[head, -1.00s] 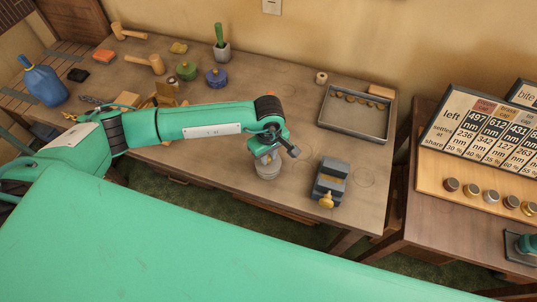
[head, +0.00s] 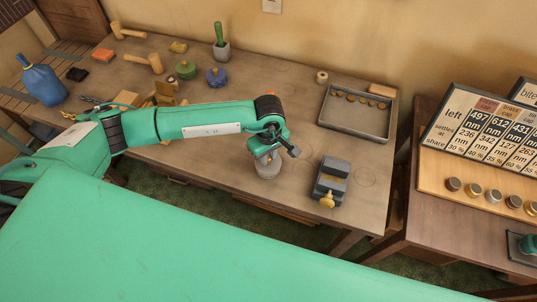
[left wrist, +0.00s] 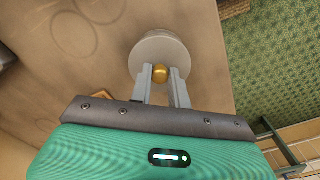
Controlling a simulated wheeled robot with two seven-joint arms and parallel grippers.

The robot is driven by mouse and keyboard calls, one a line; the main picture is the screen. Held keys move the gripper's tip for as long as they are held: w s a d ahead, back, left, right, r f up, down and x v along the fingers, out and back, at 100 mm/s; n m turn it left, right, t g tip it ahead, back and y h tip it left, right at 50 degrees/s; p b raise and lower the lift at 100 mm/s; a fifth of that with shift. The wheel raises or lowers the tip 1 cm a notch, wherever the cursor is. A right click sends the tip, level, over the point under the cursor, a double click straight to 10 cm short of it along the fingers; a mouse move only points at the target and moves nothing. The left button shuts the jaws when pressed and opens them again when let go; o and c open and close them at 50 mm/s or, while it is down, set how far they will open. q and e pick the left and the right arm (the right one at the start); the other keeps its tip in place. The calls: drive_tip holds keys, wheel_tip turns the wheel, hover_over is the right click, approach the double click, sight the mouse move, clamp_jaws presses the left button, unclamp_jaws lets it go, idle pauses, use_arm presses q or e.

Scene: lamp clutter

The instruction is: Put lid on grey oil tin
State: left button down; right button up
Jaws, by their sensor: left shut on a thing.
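The grey oil tin (head: 268,170) stands near the front edge of the workbench, directly under my left gripper (head: 267,156). In the left wrist view, my left gripper (left wrist: 160,78) is shut on the small brass knob of the lid (left wrist: 160,73). The round grey shape (left wrist: 160,47) beyond the knob is the lid and tin seen from above. The lid is over the tin, but the gripper partly hides it, and I cannot tell whether it is fully seated. My right gripper is not in view.
A grey vice-like block (head: 331,181) stands close to the right of the tin. A grey tray (head: 355,135) lies behind it. Green (head: 186,70) and blue (head: 217,78) tins and a potted cactus (head: 221,45) stand farther back. The bench's front edge is close.

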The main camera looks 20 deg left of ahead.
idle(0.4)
use_arm(q)
drive_tip(key=shift+b, duration=0.35)
drive_tip(key=c, duration=0.8)
unclamp_jaws()
drive_tip(key=shift+c, duration=0.2)
